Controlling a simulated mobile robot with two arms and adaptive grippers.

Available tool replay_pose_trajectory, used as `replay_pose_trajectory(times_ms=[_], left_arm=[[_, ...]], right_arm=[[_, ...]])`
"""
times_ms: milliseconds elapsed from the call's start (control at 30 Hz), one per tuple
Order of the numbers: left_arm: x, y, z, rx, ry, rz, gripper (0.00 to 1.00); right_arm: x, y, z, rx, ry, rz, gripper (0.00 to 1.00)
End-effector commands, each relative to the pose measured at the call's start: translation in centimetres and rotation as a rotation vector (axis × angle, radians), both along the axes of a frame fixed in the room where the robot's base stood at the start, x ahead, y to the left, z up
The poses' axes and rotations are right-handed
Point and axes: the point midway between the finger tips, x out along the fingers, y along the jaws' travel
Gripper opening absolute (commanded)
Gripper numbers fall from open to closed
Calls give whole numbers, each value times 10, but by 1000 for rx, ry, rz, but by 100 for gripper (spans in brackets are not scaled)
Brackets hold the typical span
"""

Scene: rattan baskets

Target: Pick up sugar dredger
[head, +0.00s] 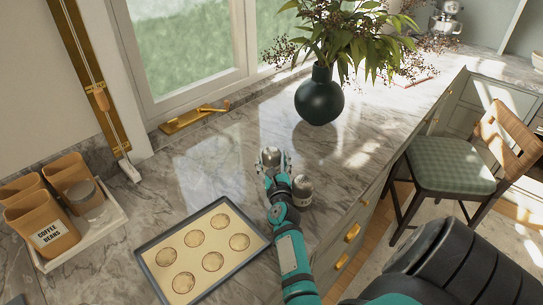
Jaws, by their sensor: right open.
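My right gripper (273,162) is over the marble counter, its fingers spread open. A small silvery rounded object (270,155) shows at its fingertips, partly covered by the fingers. A second small silvery container with a domed top (302,187) stands upright on the counter just right of my right wrist, partly hidden by it. Either may be the sugar dredger; I cannot tell which at this size. I cannot tell whether the fingers touch the first one. My left gripper is not in view.
A baking tray (150,262) with several round cookies lies left of my forearm. A dark vase (320,98) with leafy branches stands beyond the gripper. A white tray (118,217) with canisters is at the left. The counter left of the gripper is clear. A stool (450,165) stands at the right.

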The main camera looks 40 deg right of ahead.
Motion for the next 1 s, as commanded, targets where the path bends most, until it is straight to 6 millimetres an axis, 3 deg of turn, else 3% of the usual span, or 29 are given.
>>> replay_pose_trajectory(times_ms=[333, 667, 1000], left_arm=[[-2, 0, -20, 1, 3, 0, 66], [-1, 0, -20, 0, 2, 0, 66], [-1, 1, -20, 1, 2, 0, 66]], right_arm=[[44, -30, -1, -1, -2, 0, 70], [49, -34, 1, 0, 0, 0, 70], [49, -34, 1, 0, 0, 0, 27]])
